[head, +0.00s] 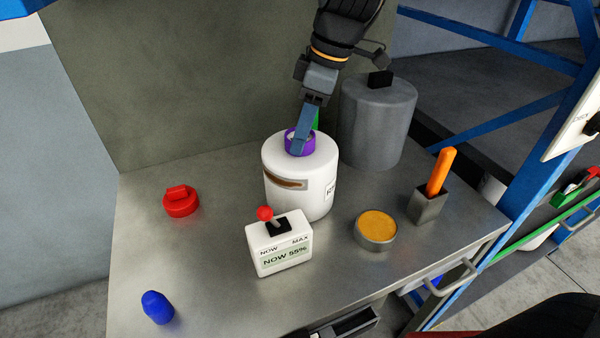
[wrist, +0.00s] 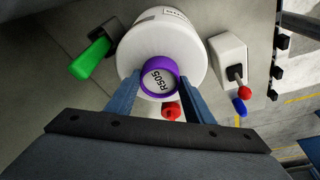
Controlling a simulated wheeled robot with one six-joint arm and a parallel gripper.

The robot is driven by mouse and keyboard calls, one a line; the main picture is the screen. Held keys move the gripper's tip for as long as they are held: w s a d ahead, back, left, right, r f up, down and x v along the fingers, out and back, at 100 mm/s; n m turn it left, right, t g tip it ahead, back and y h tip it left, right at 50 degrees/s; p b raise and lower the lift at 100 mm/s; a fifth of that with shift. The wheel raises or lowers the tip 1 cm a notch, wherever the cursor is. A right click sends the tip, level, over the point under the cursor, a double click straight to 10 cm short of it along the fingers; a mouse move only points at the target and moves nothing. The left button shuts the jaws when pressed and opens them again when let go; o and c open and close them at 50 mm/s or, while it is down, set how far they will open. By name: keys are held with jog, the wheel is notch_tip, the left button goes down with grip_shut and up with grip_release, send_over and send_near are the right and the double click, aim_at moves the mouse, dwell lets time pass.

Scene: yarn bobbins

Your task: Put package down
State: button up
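The package is a white cylinder (head: 283,200) with a purple ringed core (head: 288,146) on top. It stands upright over the metal table; I cannot tell whether its base touches. A brown-edged slot and part of a label show on its side. In the wrist view the white package (wrist: 190,52) has the purple core (wrist: 176,67) facing me, with R505 on its end. My gripper (head: 299,146) comes down from above with its blue fingers at the core. In the wrist view the fingers (wrist: 160,82) press against opposite sides of the core.
On the table (head: 215,285) are a red knob (head: 180,201), a blue piece (head: 157,307), a lever box (head: 283,250), a tan-topped tin (head: 376,228), an orange handle in a holder (head: 427,205) and a grey cylinder (head: 376,130). A green handle (wrist: 90,60) is close behind the package.

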grip_shut()
jog(key=shift+r, duration=0.1)
